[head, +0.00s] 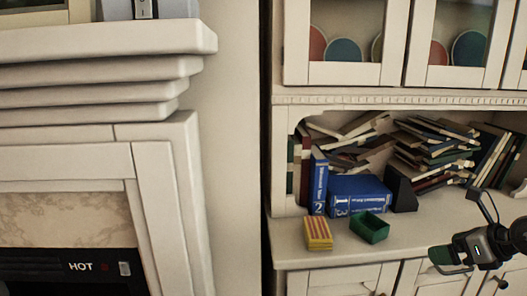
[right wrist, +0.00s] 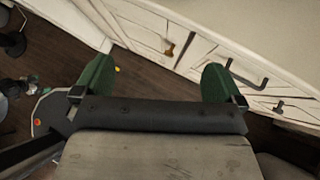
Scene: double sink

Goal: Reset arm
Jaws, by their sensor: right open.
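My right gripper (head: 450,261) is at the lower right of the head view, in front of the white cabinet and clear of the things on its shelf. In the right wrist view the right gripper (right wrist: 158,84) has its two green fingers wide apart with nothing between them. It points down past the cabinet front toward the dark floor. My left gripper is in neither view.
A white cabinet (head: 300,251) holds blue books (head: 357,195), a green open box (head: 369,228) and a yellow-red striped box (head: 318,233). A white fireplace (head: 155,160) stands left. Cabinet handles (right wrist: 247,75) stick out near my right gripper. Dark floor (right wrist: 75,50) is below.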

